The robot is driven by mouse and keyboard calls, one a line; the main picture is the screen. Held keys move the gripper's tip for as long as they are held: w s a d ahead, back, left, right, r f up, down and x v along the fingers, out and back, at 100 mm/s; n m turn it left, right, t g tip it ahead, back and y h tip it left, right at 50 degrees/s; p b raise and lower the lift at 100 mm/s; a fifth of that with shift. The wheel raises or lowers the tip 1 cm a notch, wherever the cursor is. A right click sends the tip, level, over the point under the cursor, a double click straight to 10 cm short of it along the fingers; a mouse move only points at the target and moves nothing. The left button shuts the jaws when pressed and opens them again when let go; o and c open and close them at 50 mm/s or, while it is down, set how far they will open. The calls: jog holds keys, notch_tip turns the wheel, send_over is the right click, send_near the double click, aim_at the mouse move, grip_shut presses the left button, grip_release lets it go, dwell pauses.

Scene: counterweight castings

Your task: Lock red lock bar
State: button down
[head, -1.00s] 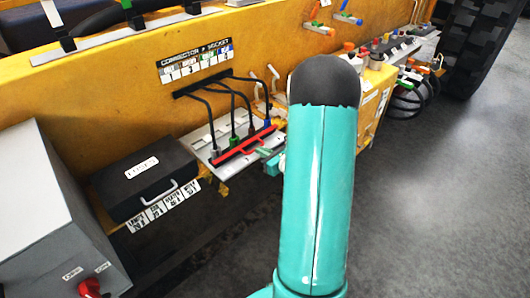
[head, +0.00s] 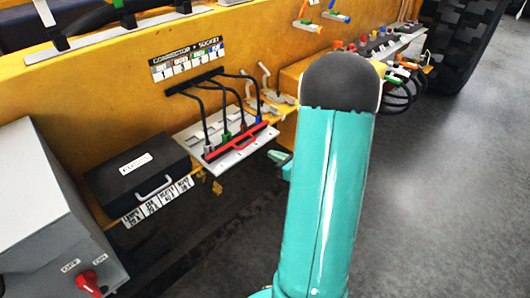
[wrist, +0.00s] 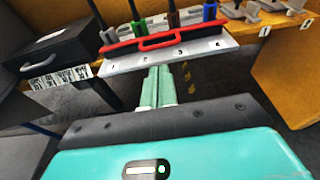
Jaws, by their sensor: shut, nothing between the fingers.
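The red lock bar (head: 237,142) lies across the front of the white connector panel (head: 232,157), in front of a row of plugs with black cables. It has a raised handle in its middle, clear in the wrist view (wrist: 165,39). Grey, green, brown and blue plugs stand behind it. My gripper (head: 278,157) is shut and empty, just off the panel's front right corner in the head view. In the wrist view its green fingers (wrist: 157,85) point at the panel's front edge, below the bar's handle, and look apart from the bar. My arm hides part of the scene to the right.
A black box with a handle (head: 140,172) stands left of the panel, above small label cards (head: 158,201). A grey box with a red rotary switch (head: 89,283) is at the lower left. Metal toggle clamps (head: 262,100) sit right of the panel. Open floor (head: 440,200) lies to the right.

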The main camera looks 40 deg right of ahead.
jog(key=shift+v, duration=2.1)
jog(key=w+a+r+n+g+y, duration=0.1)
jog(key=a+r+n+g+y, duration=0.3)
jog(key=a+n, duration=0.6)
jog(key=w+a+r+n+g+y, duration=0.1)
jog(key=a+r+n+g+y, duration=0.4)
jog(key=a, duration=0.9)
jog(key=s+a+r+n+g+h, duration=0.1)
jog(key=s+a+r+n+h, duration=0.7)
jog(key=n, duration=1.2)
jog(key=shift+s+a+h, duration=0.65)
jog(key=shift+h, duration=0.25)
